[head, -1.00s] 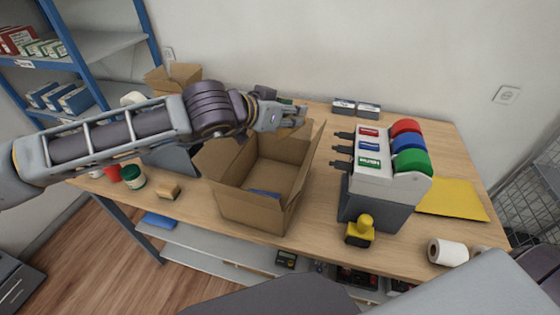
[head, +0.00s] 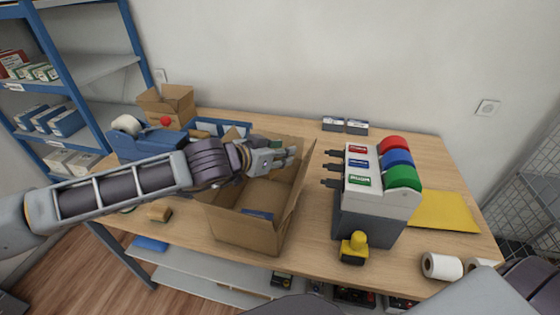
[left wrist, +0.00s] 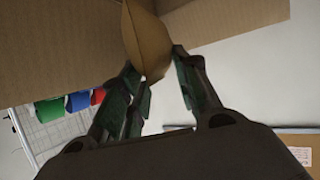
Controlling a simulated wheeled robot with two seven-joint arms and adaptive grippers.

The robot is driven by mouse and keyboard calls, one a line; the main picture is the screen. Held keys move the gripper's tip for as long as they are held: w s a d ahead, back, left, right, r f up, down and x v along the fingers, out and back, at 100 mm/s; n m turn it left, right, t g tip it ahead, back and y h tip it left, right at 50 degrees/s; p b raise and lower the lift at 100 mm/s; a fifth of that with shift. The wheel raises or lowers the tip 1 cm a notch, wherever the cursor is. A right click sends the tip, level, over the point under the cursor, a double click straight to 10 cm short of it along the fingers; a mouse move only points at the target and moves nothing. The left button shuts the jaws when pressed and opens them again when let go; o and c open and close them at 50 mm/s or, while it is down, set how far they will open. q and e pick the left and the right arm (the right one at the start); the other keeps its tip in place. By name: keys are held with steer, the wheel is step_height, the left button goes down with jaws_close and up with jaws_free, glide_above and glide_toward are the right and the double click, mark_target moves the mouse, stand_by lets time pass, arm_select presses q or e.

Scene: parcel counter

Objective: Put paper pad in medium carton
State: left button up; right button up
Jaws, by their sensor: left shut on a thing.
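The medium carton (head: 247,231) stands open on the counter, flaps up, with a flat blue item (head: 257,214) on its floor. My left gripper (head: 290,157) is over the back right part of its opening. In the left wrist view, the gripper (left wrist: 160,95) is shut on a tan, curved, pointed piece, which I take to be the paper pad (left wrist: 148,42). Carton cardboard (left wrist: 225,25) fills the top of that view. The pad is hardly visible in the head view, hidden by the fingers. My right gripper is out of view.
A label dispenser (head: 373,205) with red, blue and green rolls stands right of the carton, a yellow-topped stamp (head: 354,247) before it. A yellow envelope (head: 443,212) and paper roll (head: 441,267) lie farther right. A smaller carton (head: 166,104) and blue tape dispenser (head: 140,145) are back left.

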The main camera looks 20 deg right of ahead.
arm_select(q)
steer(key=shift+f, duration=1.55)
steer(key=o, duration=0.7)
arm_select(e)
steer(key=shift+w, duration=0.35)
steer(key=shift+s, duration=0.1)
